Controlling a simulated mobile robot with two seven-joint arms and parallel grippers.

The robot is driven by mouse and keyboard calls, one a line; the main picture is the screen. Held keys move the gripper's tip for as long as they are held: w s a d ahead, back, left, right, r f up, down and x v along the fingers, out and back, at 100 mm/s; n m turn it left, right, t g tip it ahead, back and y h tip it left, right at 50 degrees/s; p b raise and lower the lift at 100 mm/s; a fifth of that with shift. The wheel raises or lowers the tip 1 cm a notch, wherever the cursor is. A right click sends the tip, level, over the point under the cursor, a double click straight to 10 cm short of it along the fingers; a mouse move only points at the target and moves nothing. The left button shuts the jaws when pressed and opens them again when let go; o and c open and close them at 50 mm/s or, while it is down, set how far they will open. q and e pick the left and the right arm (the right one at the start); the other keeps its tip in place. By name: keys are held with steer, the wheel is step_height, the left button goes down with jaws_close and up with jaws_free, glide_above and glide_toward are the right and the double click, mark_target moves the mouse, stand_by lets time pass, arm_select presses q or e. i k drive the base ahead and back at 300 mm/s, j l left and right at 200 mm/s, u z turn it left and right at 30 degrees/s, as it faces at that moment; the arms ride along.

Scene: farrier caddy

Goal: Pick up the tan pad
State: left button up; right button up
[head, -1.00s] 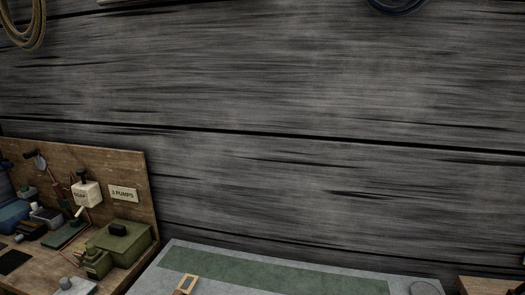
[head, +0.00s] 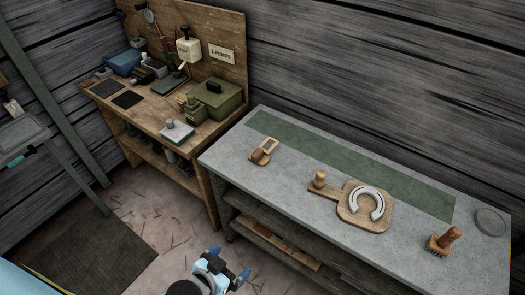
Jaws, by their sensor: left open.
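No thing shows clearly as the tan pad in the head view. A small tan and brown piece with a framed opening (head: 264,150) lies near the left end of the grey bench top (head: 231,157); I cannot tell whether it is the pad. My left gripper (head: 229,263) is at the bottom, over the floor in front of the bench. Its two blue-tipped fingers are apart, with nothing seen between them. It is clear of everything on the bench. My right gripper is out of view.
A wooden board (head: 346,218) with a horseshoe (head: 379,205), a brush (head: 442,241) and a grey disc (head: 490,221) are on the bench. A green strip (head: 340,163) runs along its back. A cluttered wooden workbench (head: 155,119) stands to the left. A dark mat (head: 85,259) covers some floor.

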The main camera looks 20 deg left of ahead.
mark_target(260, 156)
steer(key=i+j, duration=0.1)
steer(key=j, duration=0.3)
steer(key=i+j, duration=0.15)
steer(key=j, duration=0.3)
steer(key=i+j, duration=0.1)
steer(key=j, duration=0.3)
steer(key=i+j, duration=0.1)
steer(key=j, duration=0.35)
